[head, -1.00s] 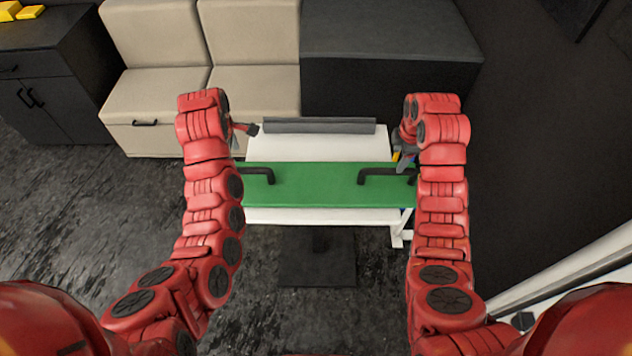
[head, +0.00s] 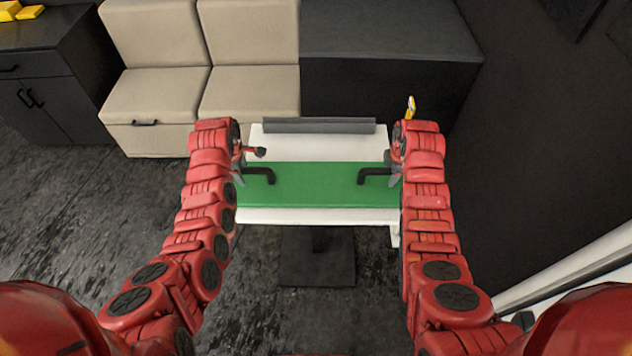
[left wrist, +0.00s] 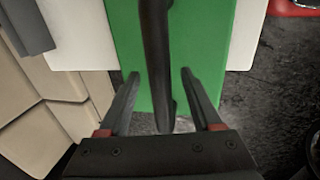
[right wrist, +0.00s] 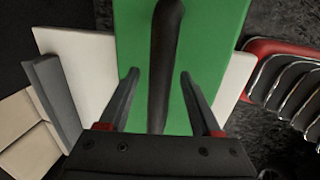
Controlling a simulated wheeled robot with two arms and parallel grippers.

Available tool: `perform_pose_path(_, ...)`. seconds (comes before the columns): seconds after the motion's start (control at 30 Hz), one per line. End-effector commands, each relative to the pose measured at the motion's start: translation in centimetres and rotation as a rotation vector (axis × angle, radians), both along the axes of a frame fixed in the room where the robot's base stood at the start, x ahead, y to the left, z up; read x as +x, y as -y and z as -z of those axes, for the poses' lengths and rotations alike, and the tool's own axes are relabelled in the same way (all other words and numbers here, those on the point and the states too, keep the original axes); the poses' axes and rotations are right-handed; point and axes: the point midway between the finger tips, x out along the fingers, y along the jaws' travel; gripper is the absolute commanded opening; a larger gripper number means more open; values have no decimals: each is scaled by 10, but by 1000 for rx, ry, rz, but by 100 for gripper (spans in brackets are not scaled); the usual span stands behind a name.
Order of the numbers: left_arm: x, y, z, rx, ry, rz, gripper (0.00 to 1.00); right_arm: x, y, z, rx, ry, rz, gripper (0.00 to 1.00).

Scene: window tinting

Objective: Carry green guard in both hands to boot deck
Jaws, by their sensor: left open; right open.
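The green guard (head: 318,185) is a flat green board with two black handles, lying on a white stand (head: 318,148). My left gripper (head: 259,165) is at the guard's left handle (head: 262,173). In the left wrist view the open fingers (left wrist: 158,92) stand on both sides of that handle (left wrist: 157,55). My right gripper (head: 388,165) is at the right handle (head: 371,174). In the right wrist view its open fingers (right wrist: 159,92) stand on both sides of that handle (right wrist: 165,45). Whether either gripper touches its handle I cannot tell.
A grey bar (head: 318,126) runs along the stand's far edge. Behind are a beige bench seat (head: 250,92) and a dark, flat-topped block (head: 390,35). A dark cabinet (head: 50,85) stands at the left. Open floor (head: 90,215) lies at the left. A small yellow object (head: 411,106) shows beside my right arm.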

Motion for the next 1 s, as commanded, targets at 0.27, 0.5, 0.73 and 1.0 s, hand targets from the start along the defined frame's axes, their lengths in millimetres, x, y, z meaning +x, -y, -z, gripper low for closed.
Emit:
perform_pose_path(0.27, 0, 0, 0, 0, -1, 0, 53, 0, 0, 0, 0, 0, 0, 52)
perform_pose_path(0.5, 0, 0, 0, 0, -1, 1, 10, 0, 0, -1, 0, 0, 0, 9)
perform_pose_path(0.73, 0, 0, 0, 0, -1, 1, 0, 0, 0, -1, 0, 0, 0, 0)
perform_pose_path(1.0, 0, 0, 0, 0, -1, 1, 0, 0, 0, -1, 0, 0, 0, 0)
